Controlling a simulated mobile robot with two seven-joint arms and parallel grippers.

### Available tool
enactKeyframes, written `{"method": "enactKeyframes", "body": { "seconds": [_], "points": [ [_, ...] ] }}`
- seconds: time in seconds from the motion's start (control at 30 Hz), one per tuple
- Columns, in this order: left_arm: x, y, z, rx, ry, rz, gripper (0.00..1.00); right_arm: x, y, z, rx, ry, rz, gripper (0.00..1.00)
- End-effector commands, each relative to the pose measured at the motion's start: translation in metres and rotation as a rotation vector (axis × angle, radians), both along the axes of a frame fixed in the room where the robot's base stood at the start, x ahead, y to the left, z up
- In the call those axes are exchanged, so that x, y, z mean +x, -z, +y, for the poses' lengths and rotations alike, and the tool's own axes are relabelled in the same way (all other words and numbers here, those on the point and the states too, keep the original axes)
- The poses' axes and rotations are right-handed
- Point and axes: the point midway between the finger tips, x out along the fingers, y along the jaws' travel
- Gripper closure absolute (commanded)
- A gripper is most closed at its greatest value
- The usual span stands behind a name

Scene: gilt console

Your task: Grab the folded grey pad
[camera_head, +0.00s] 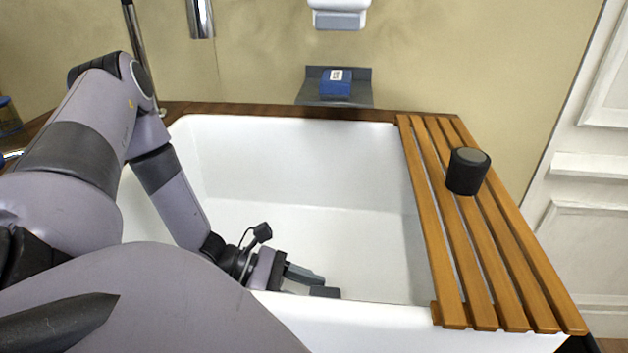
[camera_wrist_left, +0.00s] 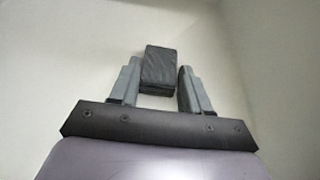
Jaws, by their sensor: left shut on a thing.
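The folded grey pad (camera_wrist_left: 160,66) is a small dark grey block in the left wrist view, between the two fingers of my left gripper (camera_wrist_left: 159,72). The gripper is shut on it. In the head view my left gripper (camera_head: 317,283) is down inside the white basin (camera_head: 300,165), near its front wall. My right gripper is not in view.
A slatted wooden rack (camera_head: 433,215) lies across the basin's right side, with a black cylinder (camera_head: 467,171) standing on it. A blue box (camera_head: 336,88) sits on a grey holder (camera_head: 355,102) behind the basin. The basin's middle is clear.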

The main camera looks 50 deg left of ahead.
Motion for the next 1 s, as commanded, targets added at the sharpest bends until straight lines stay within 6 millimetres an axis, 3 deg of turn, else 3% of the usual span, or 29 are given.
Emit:
{"method": "enactKeyframes", "body": {
  "seconds": [0.27, 0.5, 1.0],
  "points": [
    [0.001, -0.028, -0.001, 0.000, 0.002, -0.002, 0.82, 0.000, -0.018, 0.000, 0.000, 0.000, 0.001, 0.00],
    [0.001, -0.070, 0.000, 0.002, 0.002, -0.002, 0.82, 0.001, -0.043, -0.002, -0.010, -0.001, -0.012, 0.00],
    [0.000, -0.151, 0.000, 0.001, 0.002, 0.001, 0.82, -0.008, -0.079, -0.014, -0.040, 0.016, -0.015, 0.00]
  ]
}}
